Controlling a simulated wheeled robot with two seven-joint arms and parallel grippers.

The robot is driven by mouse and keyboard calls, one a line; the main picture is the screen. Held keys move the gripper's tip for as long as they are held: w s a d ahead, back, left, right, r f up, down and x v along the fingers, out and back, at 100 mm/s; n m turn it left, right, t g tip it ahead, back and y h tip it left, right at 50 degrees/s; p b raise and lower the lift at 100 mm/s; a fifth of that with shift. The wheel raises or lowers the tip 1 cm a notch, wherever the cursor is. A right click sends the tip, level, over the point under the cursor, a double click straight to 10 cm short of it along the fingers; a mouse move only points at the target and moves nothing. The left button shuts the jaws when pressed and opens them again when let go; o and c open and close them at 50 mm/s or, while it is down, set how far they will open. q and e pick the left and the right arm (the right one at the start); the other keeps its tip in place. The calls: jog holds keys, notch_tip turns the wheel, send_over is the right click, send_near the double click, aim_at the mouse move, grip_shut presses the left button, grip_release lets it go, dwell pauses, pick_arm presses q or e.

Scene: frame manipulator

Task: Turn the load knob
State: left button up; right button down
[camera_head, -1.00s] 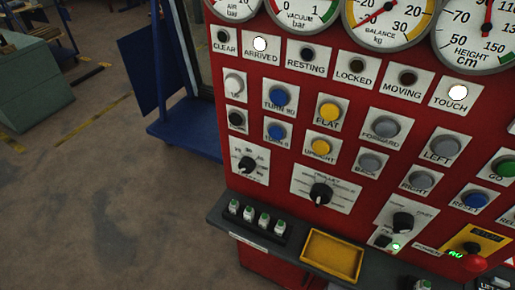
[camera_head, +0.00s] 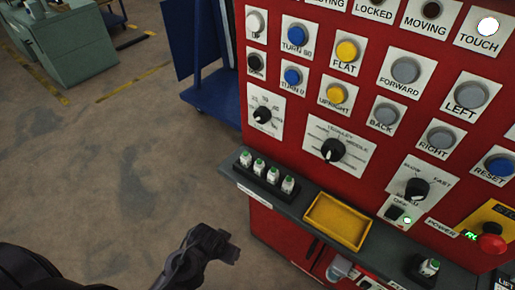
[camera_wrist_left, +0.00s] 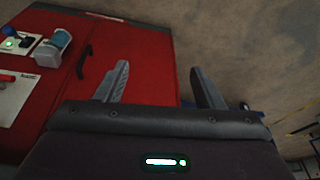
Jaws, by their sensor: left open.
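The red panel carries three black knobs in the head view. The left one (camera_head: 262,114) sits on a plate with a number scale. The middle one (camera_head: 332,150) has a larger plate with worded positions. The right one (camera_head: 417,188) sits on a slow-to-fast plate. I cannot read a load label on any of them. My left gripper (camera_head: 222,247) is low at the bottom of the head view, left of the panel and apart from it. In the left wrist view its two fingers (camera_wrist_left: 162,85) are spread and empty, before the red cabinet front. My right gripper is not in view.
A dark shelf (camera_head: 240,172) juts out below the knobs. It holds several small green-and-white items (camera_head: 273,173) and a yellow tray (camera_head: 339,221). A red stop button (camera_head: 491,243) is at the right. A blue cart (camera_head: 214,98) stands behind left. Floor left of the panel is clear.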

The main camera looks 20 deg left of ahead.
pick_arm(q)
jog(key=w+r+t+b, duration=0.25)
jog(key=w+r, duration=0.25)
jog(key=r, duration=0.6)
jog(key=m+t+h, duration=0.4)
jog(key=t+h, duration=0.1)
jog(key=t, duration=0.7)
send_near(259, 118)
jog(key=w, duration=0.2)
jog(key=shift+g, duration=0.25)
jog(key=x, duration=0.3)
jog(key=p+x, duration=0.1)
jog(key=x, duration=0.3)
jog(key=shift+d+r, duration=0.15)
jog(key=shift+d, duration=0.1)
jog(key=shift+c, duration=0.3)
jog(key=shift+s, duration=0.1)
jog(key=c, duration=0.9)
